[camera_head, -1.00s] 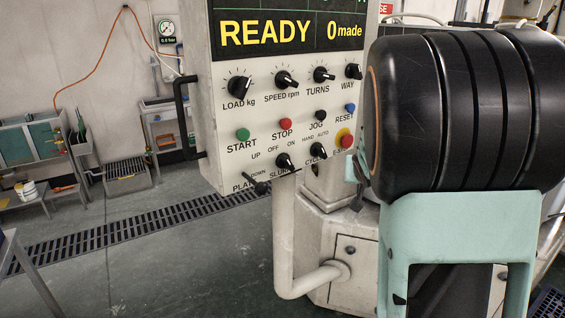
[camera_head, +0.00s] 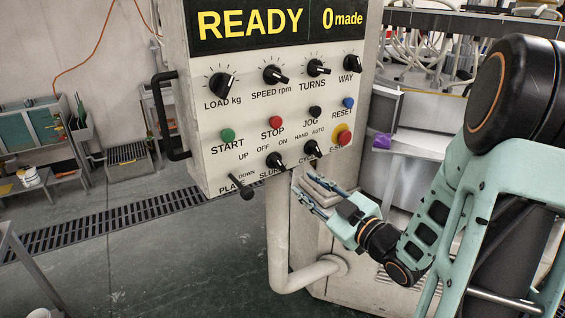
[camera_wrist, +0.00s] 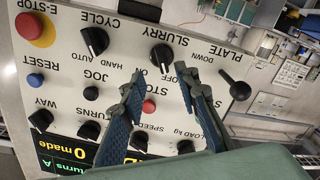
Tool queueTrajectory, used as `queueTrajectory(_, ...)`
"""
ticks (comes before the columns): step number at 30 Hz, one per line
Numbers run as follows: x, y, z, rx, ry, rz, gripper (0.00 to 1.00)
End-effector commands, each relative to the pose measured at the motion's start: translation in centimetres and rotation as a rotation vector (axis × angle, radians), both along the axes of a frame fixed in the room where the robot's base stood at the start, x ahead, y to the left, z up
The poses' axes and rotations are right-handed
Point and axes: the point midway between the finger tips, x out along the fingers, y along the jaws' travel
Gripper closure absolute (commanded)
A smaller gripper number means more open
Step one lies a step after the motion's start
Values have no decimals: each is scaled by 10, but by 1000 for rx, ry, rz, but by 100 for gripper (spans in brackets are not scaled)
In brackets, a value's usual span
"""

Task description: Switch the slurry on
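The black SLURRY knob (camera_head: 274,161) sits low on the white control panel, under the OFF and ON labels. Its label is partly hidden by my gripper in the head view. The knob also shows in the wrist view (camera_wrist: 161,57), upside down, and its pointer seems to lie toward OFF. My gripper (camera_head: 306,184) is in front of the panel's lower edge, just right of and below the knob. In the wrist view my gripper (camera_wrist: 157,76) is open and empty, its two fingers apart, with the knob beyond and between the tips. I see no contact.
The PLATE lever (camera_head: 244,188) juts out at the lower left. The display (camera_head: 278,22) reads READY, 0 made. A black handle (camera_head: 166,115) sticks out left of the panel.

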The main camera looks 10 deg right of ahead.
Motion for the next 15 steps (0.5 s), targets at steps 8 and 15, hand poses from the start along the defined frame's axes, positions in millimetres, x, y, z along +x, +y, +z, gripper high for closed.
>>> queueTrajectory(8,18,14,6,4,-20,15,71)
queueTrajectory(15,61,32,6,5,-19,13,71)
